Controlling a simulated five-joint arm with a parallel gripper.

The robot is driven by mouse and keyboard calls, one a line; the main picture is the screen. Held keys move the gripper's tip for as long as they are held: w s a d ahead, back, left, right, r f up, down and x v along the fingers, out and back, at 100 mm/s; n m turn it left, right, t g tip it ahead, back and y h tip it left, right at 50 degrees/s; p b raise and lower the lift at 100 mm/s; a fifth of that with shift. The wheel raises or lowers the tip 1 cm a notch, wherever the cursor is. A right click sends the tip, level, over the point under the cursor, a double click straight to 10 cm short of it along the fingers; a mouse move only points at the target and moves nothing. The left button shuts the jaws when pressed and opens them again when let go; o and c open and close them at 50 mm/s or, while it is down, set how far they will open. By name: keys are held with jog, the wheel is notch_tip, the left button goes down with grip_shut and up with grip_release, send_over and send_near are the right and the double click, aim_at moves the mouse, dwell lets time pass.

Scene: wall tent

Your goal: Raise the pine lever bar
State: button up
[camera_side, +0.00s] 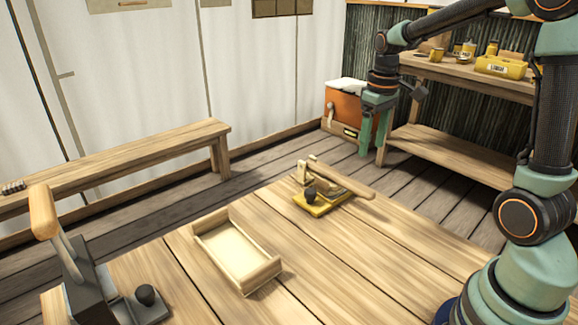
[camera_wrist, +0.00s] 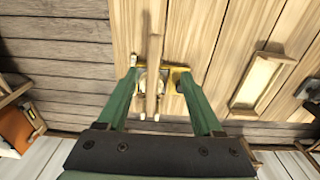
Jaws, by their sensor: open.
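The pine lever bar (camera_side: 345,178) lies low, close to horizontal, over a yellow base (camera_side: 318,209) with a black knob (camera_side: 310,194) on the wooden table. My gripper (camera_side: 373,155) points down, above and behind the lever in the side view, with its green fingers apart and nothing between them there. In the wrist view the lever bar (camera_wrist: 153,72) runs lengthwise between the open fingers of my gripper (camera_wrist: 155,73) as seen from above, and no contact shows. The bar hides part of the yellow base (camera_wrist: 176,79).
A shallow wooden tray (camera_side: 279,267) sits mid-table. A second lever device with a brown handle (camera_side: 43,211) and dark base stands at the front left. A bench (camera_side: 130,160), an orange cooler (camera_side: 345,112) and a shelf (camera_side: 470,82) stand behind. Table between tray and yellow base is clear.

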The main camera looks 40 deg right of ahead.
aim_at(366, 190)
jog(key=f, duration=0.4)
jog(key=d+f, duration=0.1)
jog(key=f, duration=0.8)
jog(key=shift+w+d+f, duration=0.15)
jog(key=shift+d, duration=0.05)
grip_shut()
dwell(1.1)
